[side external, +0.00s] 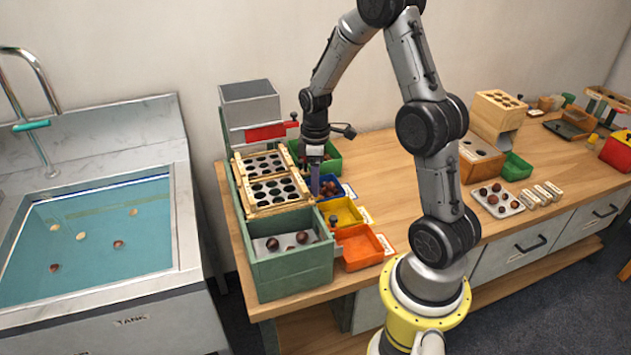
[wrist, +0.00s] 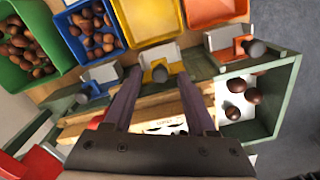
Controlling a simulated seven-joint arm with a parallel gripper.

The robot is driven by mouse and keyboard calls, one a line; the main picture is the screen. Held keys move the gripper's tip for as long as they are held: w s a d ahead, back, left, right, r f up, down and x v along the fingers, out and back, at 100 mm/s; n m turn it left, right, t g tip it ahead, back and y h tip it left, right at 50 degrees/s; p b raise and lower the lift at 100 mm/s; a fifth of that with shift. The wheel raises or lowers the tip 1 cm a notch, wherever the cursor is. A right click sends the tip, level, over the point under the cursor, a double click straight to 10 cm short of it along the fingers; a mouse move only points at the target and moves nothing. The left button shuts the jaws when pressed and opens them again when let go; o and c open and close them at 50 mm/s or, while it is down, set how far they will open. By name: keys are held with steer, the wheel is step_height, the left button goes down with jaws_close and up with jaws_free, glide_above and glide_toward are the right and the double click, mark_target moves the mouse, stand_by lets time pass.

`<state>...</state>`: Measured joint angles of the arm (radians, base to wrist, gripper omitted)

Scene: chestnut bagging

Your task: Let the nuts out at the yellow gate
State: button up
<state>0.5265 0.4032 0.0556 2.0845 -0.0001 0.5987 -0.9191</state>
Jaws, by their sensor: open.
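The yellow gate (wrist: 157,57) is a yellow plate with a dark knob (wrist: 160,73), on the sorter's side by the yellow bin. The yellow bin (wrist: 148,18) looks empty; it also shows in the side view (side external: 341,211). In the side view my gripper (side external: 315,183) hangs over the sorter's edge near the blue bin. Whether the fingers touch the knob cannot be told. Chestnuts (wrist: 237,97) lie in the sorter's end compartment; nuts behind the yellow gate are hidden.
The blue bin (wrist: 71,26) and green bin (wrist: 14,73) hold chestnuts; the orange bin (wrist: 216,10) looks empty. Blue (wrist: 97,82) and orange (wrist: 233,42) gates flank the yellow one. Wooden hole plates (side external: 270,192) top the green sorter (side external: 291,270). A water tank (side external: 100,235) stands left.

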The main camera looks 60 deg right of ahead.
steer(key=shift+f, duration=0.25)
jaws_close()
stand_by(1.4)
